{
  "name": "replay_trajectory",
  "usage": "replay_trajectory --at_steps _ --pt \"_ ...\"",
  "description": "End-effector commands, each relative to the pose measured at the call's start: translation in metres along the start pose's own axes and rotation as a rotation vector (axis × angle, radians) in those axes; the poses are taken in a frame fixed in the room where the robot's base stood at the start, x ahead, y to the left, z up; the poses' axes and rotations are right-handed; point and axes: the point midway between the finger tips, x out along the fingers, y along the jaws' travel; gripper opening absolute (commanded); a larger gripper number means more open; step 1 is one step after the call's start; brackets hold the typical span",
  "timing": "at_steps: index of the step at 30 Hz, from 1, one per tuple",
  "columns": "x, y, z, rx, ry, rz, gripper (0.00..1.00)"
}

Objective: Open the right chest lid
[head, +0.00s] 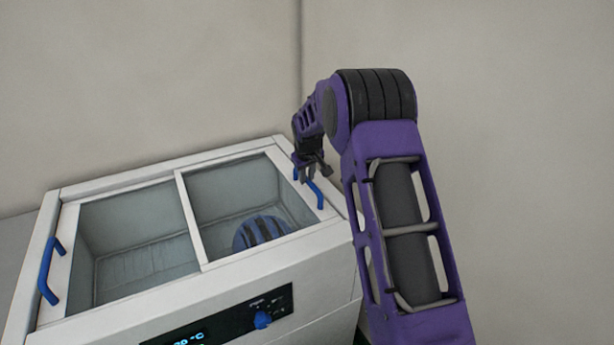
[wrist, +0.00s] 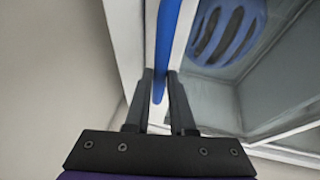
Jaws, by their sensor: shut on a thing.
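The white chest (head: 120,320) has two glass lids side by side on top. The right lid (head: 217,190) lies flat over the right half and has a blue handle (head: 314,188) along its right edge. My gripper (head: 308,174) is at the far end of that handle. In the wrist view, the blue handle (wrist: 166,40) runs between the two dark fingers of my gripper (wrist: 160,80), which are shut on it.
A blue striped round object (head: 260,231) lies inside the chest, under the right lid. The left lid (head: 130,238) has its own blue handle (head: 48,270) at the left. A control panel with a blue knob (head: 263,319) is on the front. Walls stand close behind and to the right.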

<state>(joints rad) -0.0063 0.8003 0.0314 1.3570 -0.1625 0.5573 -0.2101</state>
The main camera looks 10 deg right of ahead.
Motion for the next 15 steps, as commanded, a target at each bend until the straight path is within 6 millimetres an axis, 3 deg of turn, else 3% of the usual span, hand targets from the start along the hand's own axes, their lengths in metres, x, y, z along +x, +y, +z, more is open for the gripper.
replay_trajectory --at_steps 8,15 --pt "-0.003 -0.026 -0.001 -0.004 -0.001 -0.002 0.00" --pt "-0.014 -0.092 -0.005 -0.009 0.000 -0.004 0.00"
